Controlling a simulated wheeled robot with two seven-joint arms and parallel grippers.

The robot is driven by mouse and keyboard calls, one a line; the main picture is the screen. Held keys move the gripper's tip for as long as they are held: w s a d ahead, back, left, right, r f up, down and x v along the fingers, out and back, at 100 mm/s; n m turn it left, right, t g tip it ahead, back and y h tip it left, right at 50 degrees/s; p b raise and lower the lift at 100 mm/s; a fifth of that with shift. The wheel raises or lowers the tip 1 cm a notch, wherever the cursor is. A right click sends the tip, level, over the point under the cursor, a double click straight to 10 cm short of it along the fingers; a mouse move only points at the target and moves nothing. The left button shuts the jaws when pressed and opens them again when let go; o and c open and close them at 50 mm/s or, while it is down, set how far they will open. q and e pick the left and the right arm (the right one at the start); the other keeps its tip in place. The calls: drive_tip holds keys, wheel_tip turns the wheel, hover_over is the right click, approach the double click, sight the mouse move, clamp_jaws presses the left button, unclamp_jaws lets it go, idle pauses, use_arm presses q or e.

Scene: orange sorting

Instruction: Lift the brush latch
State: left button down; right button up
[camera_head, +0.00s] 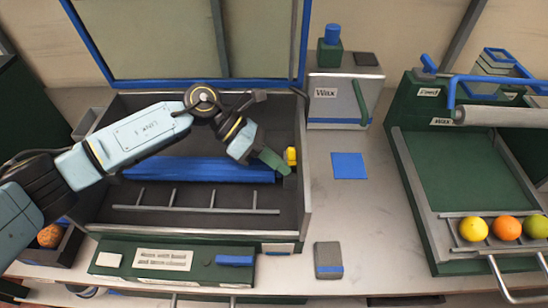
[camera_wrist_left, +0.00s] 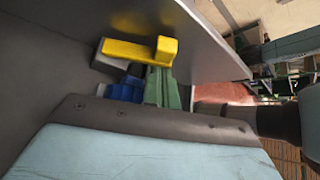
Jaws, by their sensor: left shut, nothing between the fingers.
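The yellow latch (camera_head: 291,156) is at the right end of the long blue brush bar (camera_head: 200,169), inside the dark open bin. My left gripper (camera_head: 274,162) is shut and empty, with its green fingers just left of the latch. In the left wrist view, the yellow latch (camera_wrist_left: 135,52) lies across just beyond the green fingertips (camera_wrist_left: 161,82), overlapping them in the picture. I cannot tell whether they touch. A blue part (camera_wrist_left: 122,89) shows beside the fingers. My right gripper is out of view.
The bin's right wall (camera_head: 305,185) stands close to the gripper. A slatted grey rack (camera_head: 195,209) lies in front of the bar. A wax box (camera_head: 345,98) and blue pad (camera_head: 349,166) are to the right. A green tray (camera_head: 460,170) holds fruit at far right.

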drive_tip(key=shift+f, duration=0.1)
use_arm(q)
drive_tip(key=shift+w+r+g+b, duration=0.1)
drive_tip(key=shift+w+g+b, duration=0.05)
drive_tip(key=shift+g+b, duration=0.2)
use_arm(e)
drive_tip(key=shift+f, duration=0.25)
